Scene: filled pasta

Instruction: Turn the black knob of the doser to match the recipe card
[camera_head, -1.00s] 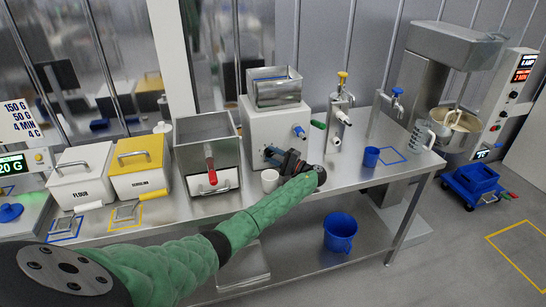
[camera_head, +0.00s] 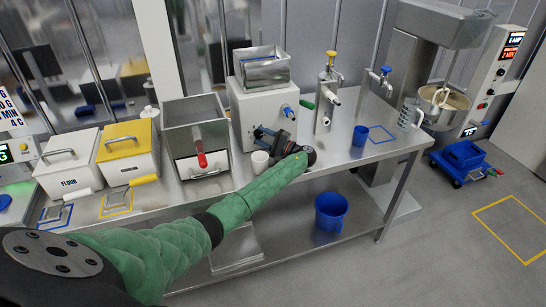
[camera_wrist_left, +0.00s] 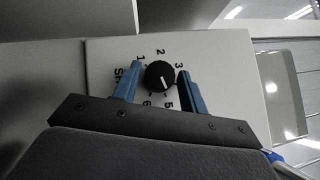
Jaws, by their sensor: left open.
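The doser (camera_head: 237,112) is a white box with a steel hopper (camera_head: 262,68) on the bench. Its black knob (camera_wrist_left: 158,76) shows in the left wrist view, ringed by the numbers 1, 2, 3, 5 and 6 and partly covered lettering starting "SH". The 4 is not visible. The knob's white line points down, roughly toward the 5. My left gripper (camera_wrist_left: 160,79) is open, with one blue finger on each side of the knob; whether they touch it is unclear. In the head view this gripper (camera_head: 262,136) is at the doser's front. The recipe card (camera_head: 10,115) is cut off at the left edge.
A white cup (camera_head: 260,161) stands close below my left gripper.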

